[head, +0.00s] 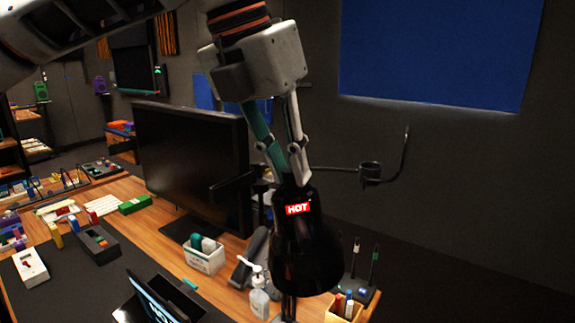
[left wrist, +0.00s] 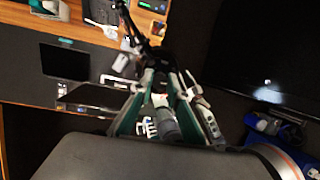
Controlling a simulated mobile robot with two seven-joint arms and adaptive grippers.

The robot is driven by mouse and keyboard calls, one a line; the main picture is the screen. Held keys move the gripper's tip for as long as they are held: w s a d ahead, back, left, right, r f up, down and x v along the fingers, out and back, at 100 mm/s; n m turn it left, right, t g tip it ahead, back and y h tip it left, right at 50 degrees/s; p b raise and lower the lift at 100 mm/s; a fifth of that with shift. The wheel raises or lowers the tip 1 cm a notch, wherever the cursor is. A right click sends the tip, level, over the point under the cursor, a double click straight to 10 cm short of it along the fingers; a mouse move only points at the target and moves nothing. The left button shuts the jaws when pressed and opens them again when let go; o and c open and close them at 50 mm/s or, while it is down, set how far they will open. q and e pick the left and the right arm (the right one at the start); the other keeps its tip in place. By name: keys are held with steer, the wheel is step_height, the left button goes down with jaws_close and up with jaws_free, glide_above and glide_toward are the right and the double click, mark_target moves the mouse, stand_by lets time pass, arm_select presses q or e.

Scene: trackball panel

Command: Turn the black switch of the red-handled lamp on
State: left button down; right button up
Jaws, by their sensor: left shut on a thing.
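A black lamp (head: 305,250) with a red HOT label on its shade stands at the near right part of the desk in the head view. My left gripper (head: 290,178) reaches down from above and is shut on the narrow top of the lamp head. In the left wrist view the fingers (left wrist: 163,76) close in on dark lamp parts. I cannot make out the switch; the fingertips may hide it. No red handle can be told apart from the red label. My right gripper is not in view.
A large monitor (head: 190,150) stands left of the lamp. A thin dark arm with a ring (head: 370,172) sticks out to the right behind the lamp. A white pump bottle (head: 260,295), a white box (head: 204,255) and a pen holder (head: 345,308) stand close by on the desk.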

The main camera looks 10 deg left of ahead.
arm_select(q)
steer(key=shift+n, duration=0.7)
steer(key=shift+r, duration=0.1)
steer(key=c, duration=1.9)
jaws_free()
steer(key=v, duration=1.2)
steer(key=shift+s+d, duration=0.1)
steer(key=shift+d, duration=0.15)
